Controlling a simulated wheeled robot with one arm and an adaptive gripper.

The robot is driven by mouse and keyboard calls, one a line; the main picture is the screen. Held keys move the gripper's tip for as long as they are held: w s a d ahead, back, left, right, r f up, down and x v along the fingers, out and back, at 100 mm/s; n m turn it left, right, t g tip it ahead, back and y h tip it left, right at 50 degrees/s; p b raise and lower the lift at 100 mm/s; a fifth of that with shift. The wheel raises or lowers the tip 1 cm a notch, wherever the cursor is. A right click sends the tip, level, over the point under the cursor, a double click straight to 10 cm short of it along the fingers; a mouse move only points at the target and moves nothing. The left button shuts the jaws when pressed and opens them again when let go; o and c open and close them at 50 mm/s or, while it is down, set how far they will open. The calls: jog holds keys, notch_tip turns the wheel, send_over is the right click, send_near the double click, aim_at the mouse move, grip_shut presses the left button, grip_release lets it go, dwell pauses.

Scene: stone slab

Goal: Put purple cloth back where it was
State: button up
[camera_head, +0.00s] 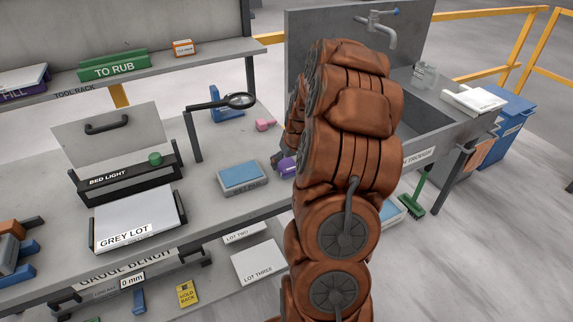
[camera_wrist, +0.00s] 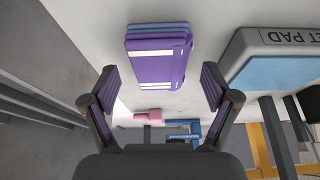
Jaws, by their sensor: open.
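The purple cloth (camera_wrist: 158,68) looks like a folded purple bundle with white bands and a bluish layer along one edge. It lies on the grey bench top in the wrist view. In the head view only a small purple part (camera_head: 286,166) shows beside my arm, which hides the rest. My gripper (camera_wrist: 162,90) is open, with one finger on each side of the cloth's near end in the picture. Bare bench shows between the cloth and both fingers, and nothing is held. In the head view my arm mostly hides the gripper.
A blue-topped pad (camera_head: 240,174) lies left of the cloth; its edge is close to my right-hand finger in the wrist view (camera_wrist: 280,72). A pink item (camera_head: 265,125) and a magnifier (camera_head: 238,101) are farther back. A sink trough (camera_head: 437,108) stands right of my arm.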

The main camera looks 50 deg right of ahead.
jog(key=b+v, duration=0.2)
jog(key=v, duration=0.8)
jog(key=s+a+r+n+g+y, duration=0.1)
jog(key=s+a, duration=0.2)
jog(key=a, duration=0.8)
jog(key=s+a+r+n+g+y, duration=0.1)
jog(key=s+a, duration=0.1)
jog(key=a, duration=1)
jog(key=s+a+n+g, duration=0.1)
jog(key=s+a+g, duration=0.1)
jog(key=s+a, duration=0.4)
jog(key=s+a+f+g, duration=0.1)
jog(key=s+a, duration=0.5)
jog(key=s, duration=0.7)
jog(key=shift+s+a+n+g+h, duration=0.3)
jog(key=shift+s+n+g, duration=0.1)
jog(key=shift+g, duration=0.1)
